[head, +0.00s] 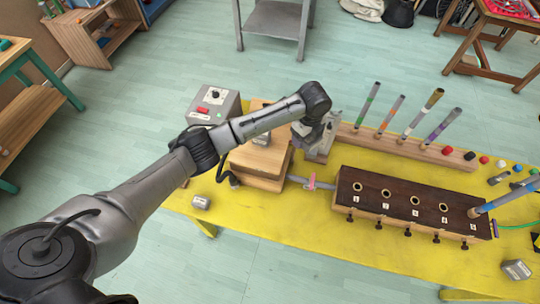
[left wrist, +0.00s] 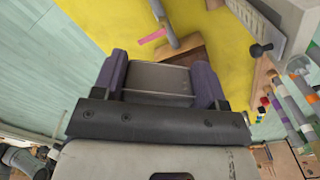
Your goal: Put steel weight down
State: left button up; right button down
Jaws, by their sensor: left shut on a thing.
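My left gripper (head: 318,140) is over the yellow table, between the stacked wooden boxes and the rack of upright tubes. In the left wrist view the gripper (left wrist: 158,78) is shut on a grey steel weight (left wrist: 156,80), which fills the space between its two dark purple fingers. The held weight is hard to tell apart from the gripper in the head view. Other small steel weights stand on the wooden box (head: 262,137), at the table's near left edge (head: 200,202) and at the near right (head: 516,270). My right gripper is not in view.
A long wooden rack (head: 400,147) holds several upright tubes. A grey control box (head: 214,103) is at left.

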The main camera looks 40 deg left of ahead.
pick_arm(q)
jog(key=m, duration=0.1)
jog(key=p, duration=0.3)
send_over(267, 157)
jog(key=shift+m, duration=0.3)
notch_tip(267, 157, down, 8)
jog(key=shift+d+r, duration=0.1)
jog(key=shift+f, duration=2.05)
jog(key=shift+f, duration=0.1)
jog(key=o, duration=1.1)
